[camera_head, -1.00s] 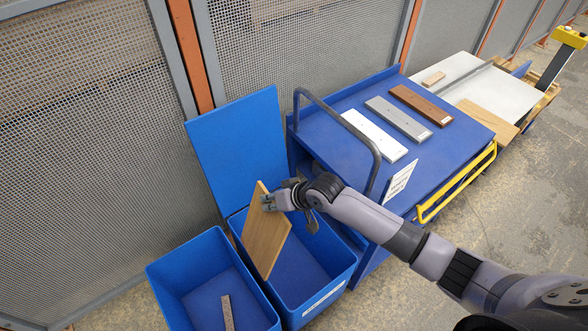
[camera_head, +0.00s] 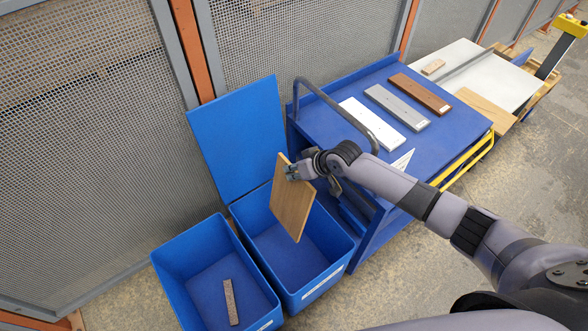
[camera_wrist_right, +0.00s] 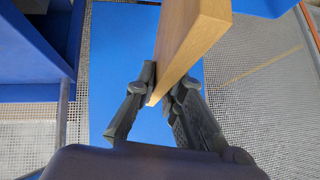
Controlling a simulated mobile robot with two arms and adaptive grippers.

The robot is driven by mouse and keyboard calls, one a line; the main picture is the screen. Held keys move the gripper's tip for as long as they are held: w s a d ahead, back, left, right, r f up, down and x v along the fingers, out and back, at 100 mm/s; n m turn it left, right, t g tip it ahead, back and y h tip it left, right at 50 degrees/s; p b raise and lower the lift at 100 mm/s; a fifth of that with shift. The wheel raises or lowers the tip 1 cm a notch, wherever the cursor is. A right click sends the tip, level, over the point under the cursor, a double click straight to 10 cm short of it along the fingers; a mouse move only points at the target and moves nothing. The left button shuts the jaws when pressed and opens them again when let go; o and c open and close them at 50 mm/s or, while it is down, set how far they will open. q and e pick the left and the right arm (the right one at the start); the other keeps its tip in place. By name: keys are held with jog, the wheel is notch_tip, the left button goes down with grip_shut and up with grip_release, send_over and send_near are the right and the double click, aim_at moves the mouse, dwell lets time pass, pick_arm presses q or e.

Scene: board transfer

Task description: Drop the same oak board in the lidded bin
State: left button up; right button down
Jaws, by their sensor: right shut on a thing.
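My right gripper (camera_head: 294,172) is shut on an oak board (camera_head: 291,205). The board hangs tilted over the lidded bin (camera_head: 329,277), above its opening, with its lower end near the rim height. The bin's blue lid (camera_head: 240,135) stands open behind it. In the right wrist view the two fingers (camera_wrist_right: 160,95) pinch the edge of the board (camera_wrist_right: 192,40), with the blue lid (camera_wrist_right: 115,60) behind. My left gripper is not in view.
An open blue bin (camera_head: 185,262) with a speckled strip (camera_head: 231,301) inside stands left of the lidded bin. A blue cart (camera_head: 352,95) at right carries white (camera_head: 372,122), grey (camera_head: 398,106) and brown (camera_head: 420,93) boards; its grey handle (camera_head: 340,107) rises near my arm. A mesh fence stands behind.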

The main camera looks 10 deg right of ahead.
jog(key=shift+f+b, duration=4.75)
jog(key=shift+f, duration=1.9)
jog(key=c, duration=1.6)
grip_release()
jog(key=shift+f, duration=0.1)
jog(key=shift+s, duration=0.1)
jog(key=v, duration=1.2)
